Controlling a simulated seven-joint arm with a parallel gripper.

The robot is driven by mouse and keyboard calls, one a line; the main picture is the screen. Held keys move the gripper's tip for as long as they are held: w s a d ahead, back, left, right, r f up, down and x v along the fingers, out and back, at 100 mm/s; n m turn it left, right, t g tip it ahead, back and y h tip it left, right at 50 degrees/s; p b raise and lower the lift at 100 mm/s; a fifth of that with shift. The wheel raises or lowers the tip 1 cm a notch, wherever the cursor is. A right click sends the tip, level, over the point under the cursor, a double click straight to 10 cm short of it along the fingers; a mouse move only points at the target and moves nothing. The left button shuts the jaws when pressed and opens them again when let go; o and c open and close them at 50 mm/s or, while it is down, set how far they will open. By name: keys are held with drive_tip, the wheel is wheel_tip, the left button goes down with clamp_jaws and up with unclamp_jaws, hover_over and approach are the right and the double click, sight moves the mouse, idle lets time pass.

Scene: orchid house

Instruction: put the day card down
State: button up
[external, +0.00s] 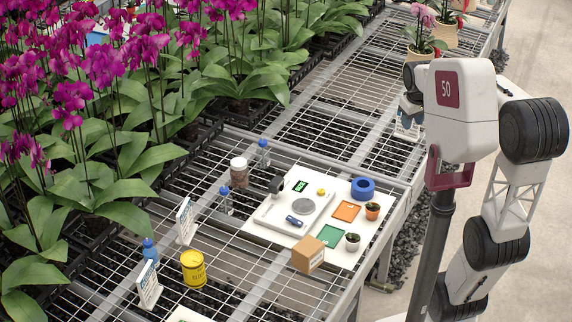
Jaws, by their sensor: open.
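I cannot tell which card is the day card, as no lettering is readable. An orange card (346,212) and a green card (329,236) lie flat on the white board (262,229). White cards stand upright on the mesh bench at the left (186,221) and front left (149,287). My gripper (409,108) is at the upper right, partly hidden behind my white arm housing, and its jaws are open. A small white card with blue marks (405,131) shows just below it; I cannot tell whether they touch.
The board also holds a scale (304,206), a blue tape roll (362,188), small pots (372,211) and a cardboard box (308,255). A yellow tin (193,268), a jar (239,172) and bottles (225,201) stand left. Orchids (110,130) crowd the left; mesh behind the board is clear.

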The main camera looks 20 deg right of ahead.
drive_tip(key=s+a+f+m, duration=0.1)
drive_tip(key=s+a+f, duration=0.1)
drive_tip(key=s, duration=0.7)
drive_tip(key=s+a+f+m, duration=0.1)
drive_tip(key=s+a+f, duration=0.1)
drive_tip(key=s, duration=0.8)
drive_tip(key=shift+s+f+t, duration=0.2)
drive_tip(key=shift+f+t, duration=0.1)
drive_tip(key=shift+f, duration=0.45)
drive_tip(key=shift+o, duration=0.4)
